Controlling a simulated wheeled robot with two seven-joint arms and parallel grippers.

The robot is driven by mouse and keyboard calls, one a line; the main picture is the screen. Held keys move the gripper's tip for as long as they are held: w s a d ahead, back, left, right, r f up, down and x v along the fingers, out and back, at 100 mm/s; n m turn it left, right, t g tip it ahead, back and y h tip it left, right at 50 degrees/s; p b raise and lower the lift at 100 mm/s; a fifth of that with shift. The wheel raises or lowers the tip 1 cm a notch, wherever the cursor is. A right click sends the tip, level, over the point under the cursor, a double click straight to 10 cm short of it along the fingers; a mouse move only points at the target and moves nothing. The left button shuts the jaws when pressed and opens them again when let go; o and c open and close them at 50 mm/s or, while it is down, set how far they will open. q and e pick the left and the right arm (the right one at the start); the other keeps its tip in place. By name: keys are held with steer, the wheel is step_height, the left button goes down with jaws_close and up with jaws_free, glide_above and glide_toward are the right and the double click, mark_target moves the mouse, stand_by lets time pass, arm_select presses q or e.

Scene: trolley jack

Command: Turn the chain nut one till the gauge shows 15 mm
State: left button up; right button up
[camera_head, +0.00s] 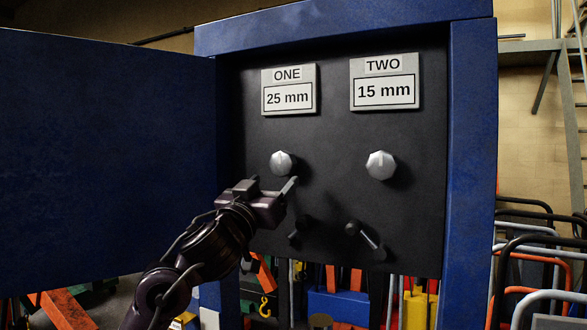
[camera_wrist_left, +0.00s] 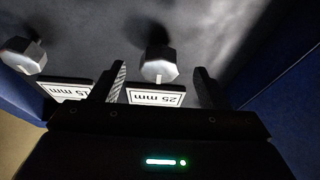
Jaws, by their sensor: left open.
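Chain nut one (camera_head: 281,163) is a pale faceted knob on the dark panel, under the label ONE. Gauge one (camera_head: 288,97) above it reads 25 mm. My left gripper (camera_head: 273,184) is open just below and in front of nut one. In the left wrist view the open fingers (camera_wrist_left: 160,76) stand to either side of nut one (camera_wrist_left: 159,64), with a gap at each side. Gauge one (camera_wrist_left: 157,97) shows upside down there, partly hidden by the gripper. My right gripper is not in view.
Nut two (camera_head: 381,165) sits to the right under gauge two (camera_head: 385,91), which reads 15 mm. Two small levers, left (camera_head: 300,230) and right (camera_head: 365,235), stick out below. The blue cabinet door (camera_head: 100,160) stands open at the left. Jack handles crowd the lower right.

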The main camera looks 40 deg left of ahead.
mark_target(280, 163)
arm_select(q)
steer(key=shift+w+a+r+p, duration=0.3)
steer(key=shift+w+r+p, duration=0.3)
steer(key=shift+w, duration=0.1)
step_height(280, 163, up, 2)
steer(key=shift+w+r+p, duration=0.1)
steer(key=shift+r+p, duration=0.05)
steer(key=shift+p, duration=0.8)
steer(key=shift+p+x, duration=0.75)
steer(key=shift+x, duration=0.45)
steer(key=shift+w+a+f, duration=0.2)
steer(key=shift+w, duration=0.35)
steer(key=shift+w+a+f, duration=0.15)
steer(key=shift+w+f, duration=0.05)
steer(key=shift+w, duration=0.35)
steer(key=shift+s, duration=0.1)
steer(key=shift+s+r, duration=0.1)
steer(key=shift+s, duration=0.05)
steer(key=shift+d, duration=0.1)
steer(key=c, duration=1)
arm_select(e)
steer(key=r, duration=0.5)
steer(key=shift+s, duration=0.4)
arm_select(q)
steer(key=shift+m+h, duration=0.4)
steer(key=shift+m, duration=0.2)
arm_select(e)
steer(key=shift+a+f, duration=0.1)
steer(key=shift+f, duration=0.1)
